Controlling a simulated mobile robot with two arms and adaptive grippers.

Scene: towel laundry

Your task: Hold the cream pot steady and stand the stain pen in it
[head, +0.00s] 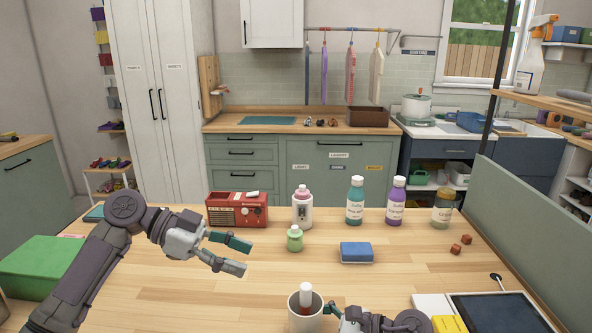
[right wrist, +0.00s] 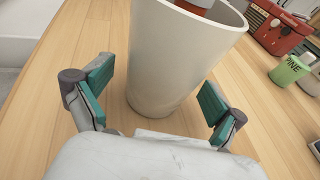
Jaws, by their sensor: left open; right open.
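The cream pot (head: 292,314) stands upright at the near edge of the head view, and it fills the middle of the right wrist view (right wrist: 170,65). A white-topped, red-bodied piece that looks like the stain pen (head: 305,294) stands in the pot, its lower part hidden by the wall. Its red part shows at the rim in the right wrist view (right wrist: 195,5). My right gripper (right wrist: 157,84) is open, with its teal fingers on either side of the pot and a visible gap at the left finger. My left gripper (head: 248,256) is open and empty above the table, left of and beyond the pot.
A green jar (head: 295,240), blue sponge (head: 356,252), red radio (head: 237,210) and several bottles stand farther back on the table. A tablet (head: 497,312) and yellow block (head: 449,324) lie at the right. Bare wood (head: 185,300) is left of the pot.

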